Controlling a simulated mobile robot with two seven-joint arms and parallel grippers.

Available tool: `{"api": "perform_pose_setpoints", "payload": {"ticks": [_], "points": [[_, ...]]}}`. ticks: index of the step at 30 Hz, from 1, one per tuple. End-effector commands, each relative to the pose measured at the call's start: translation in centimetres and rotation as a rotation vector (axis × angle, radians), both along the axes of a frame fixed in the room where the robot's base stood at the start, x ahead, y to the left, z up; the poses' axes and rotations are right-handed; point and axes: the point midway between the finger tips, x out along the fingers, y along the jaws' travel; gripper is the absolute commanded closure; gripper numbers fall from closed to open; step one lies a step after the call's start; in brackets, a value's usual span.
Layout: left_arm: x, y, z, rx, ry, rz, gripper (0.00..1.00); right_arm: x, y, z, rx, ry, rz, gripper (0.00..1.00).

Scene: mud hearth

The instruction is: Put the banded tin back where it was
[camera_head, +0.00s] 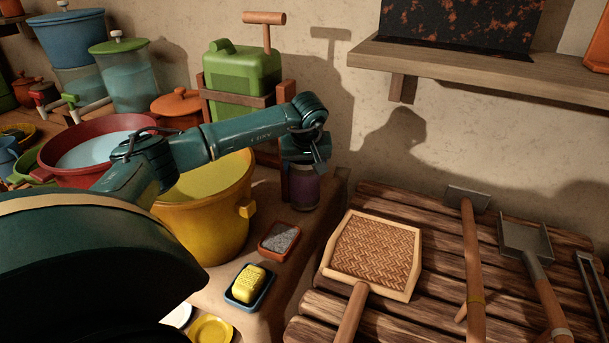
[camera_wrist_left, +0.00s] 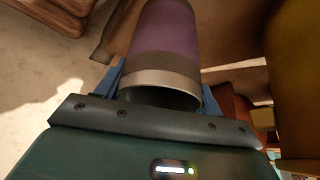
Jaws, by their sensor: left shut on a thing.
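The banded tin (camera_head: 304,187) is a dark cylinder with a purple band, upright at the back of the mud ledge, right of the yellow tub. My left gripper (camera_head: 304,160) is over its top and shut on it. In the left wrist view the tin (camera_wrist_left: 165,40) shows its purple band and a pale metal rim, between blue fingers (camera_wrist_left: 155,80). Whether its base touches the ledge I cannot tell. My right gripper is not in view.
The yellow tub (camera_head: 205,220) stands close left of the tin. A red dish (camera_head: 279,241) and a blue dish with a yellow sponge (camera_head: 248,284) lie in front. A slatted wooden rack (camera_head: 400,306) with long-handled tools is at right. A green jerrycan (camera_head: 240,72) stands behind.

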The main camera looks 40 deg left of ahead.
Motion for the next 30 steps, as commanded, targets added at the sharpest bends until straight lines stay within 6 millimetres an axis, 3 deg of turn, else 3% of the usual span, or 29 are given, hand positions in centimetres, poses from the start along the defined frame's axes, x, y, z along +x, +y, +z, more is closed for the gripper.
{"api": "perform_pose_setpoints", "payload": {"ticks": [6,17,18,25,30], "points": [[0.1,0.1,-3.1,-0.001,0.002,0.000,0.60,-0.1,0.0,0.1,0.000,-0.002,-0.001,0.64],[0.3,0.2,-3.6,0.000,0.001,-0.001,0.60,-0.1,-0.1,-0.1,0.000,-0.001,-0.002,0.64],[0.3,0.2,-3.5,-0.001,0.001,0.000,0.30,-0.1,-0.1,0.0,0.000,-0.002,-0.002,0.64],[0.2,0.2,-3.5,0.000,0.002,-0.001,0.12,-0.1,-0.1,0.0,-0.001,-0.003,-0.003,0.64],[0.2,0.2,-3.5,0.000,0.002,-0.001,0.11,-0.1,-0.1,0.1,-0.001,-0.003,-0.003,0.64]]}}
